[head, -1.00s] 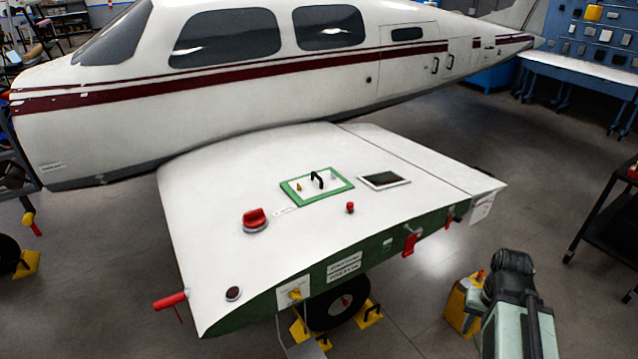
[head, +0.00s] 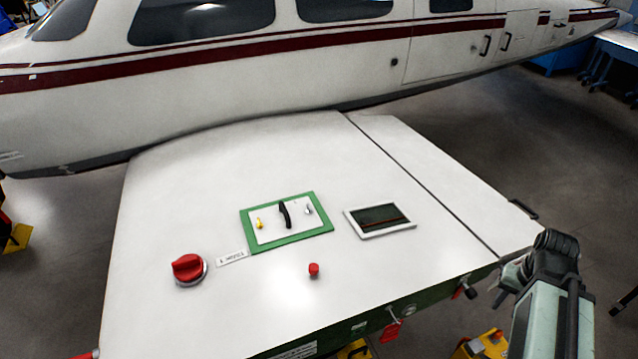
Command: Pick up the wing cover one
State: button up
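The wing cover is a white panel in a green frame (head: 246,229), lying flat on the white wing top in the head view. My arm stands at the lower right, beyond the wing's edge and apart from the cover. Grey parts at its left side look like my gripper (head: 503,284). They are small and partly hidden, so their opening does not show. Nothing touches the cover.
A red knob (head: 187,267), a small red cap (head: 314,270), a label (head: 231,257) and a dark framed window (head: 380,219) are on the wing. A red tag (head: 391,330) hangs at the front edge. The fuselage (head: 300,75) rises behind. Yellow chocks stand below.

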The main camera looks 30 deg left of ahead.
aim_at(284, 219)
jog(key=u, duration=0.05)
jog(key=i, duration=1.15)
jog(key=u, duration=4.65)
